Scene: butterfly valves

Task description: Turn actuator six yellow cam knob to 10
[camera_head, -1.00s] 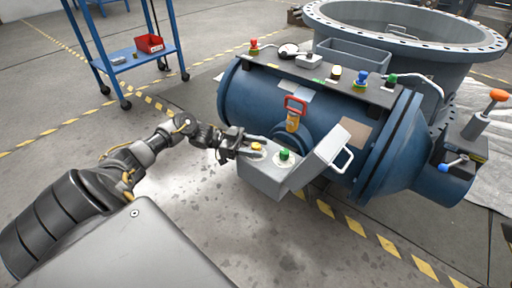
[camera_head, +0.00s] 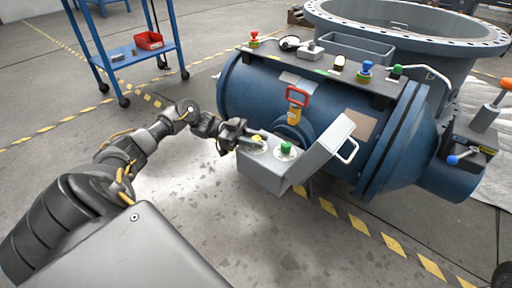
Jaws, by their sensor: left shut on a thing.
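A yellow knob (camera_head: 257,140) sits on the left part of a grey open-lidded box (camera_head: 268,172) on the front of the blue cylinder. My left gripper (camera_head: 250,138) reaches in from the left and is shut on the yellow knob, partly covering it. A green knob (camera_head: 286,149) stands to its right on the same box. The scale marks around the yellow knob are too small to read. My right gripper is not in view.
The box lid (camera_head: 326,150) stands open at the right with a white handle. A red-and-yellow lever (camera_head: 296,105) rises behind the box. Several knobs line the shelf (camera_head: 320,72) on top of the blue cylinder (camera_head: 250,95). A blue cart (camera_head: 135,55) stands at the back left.

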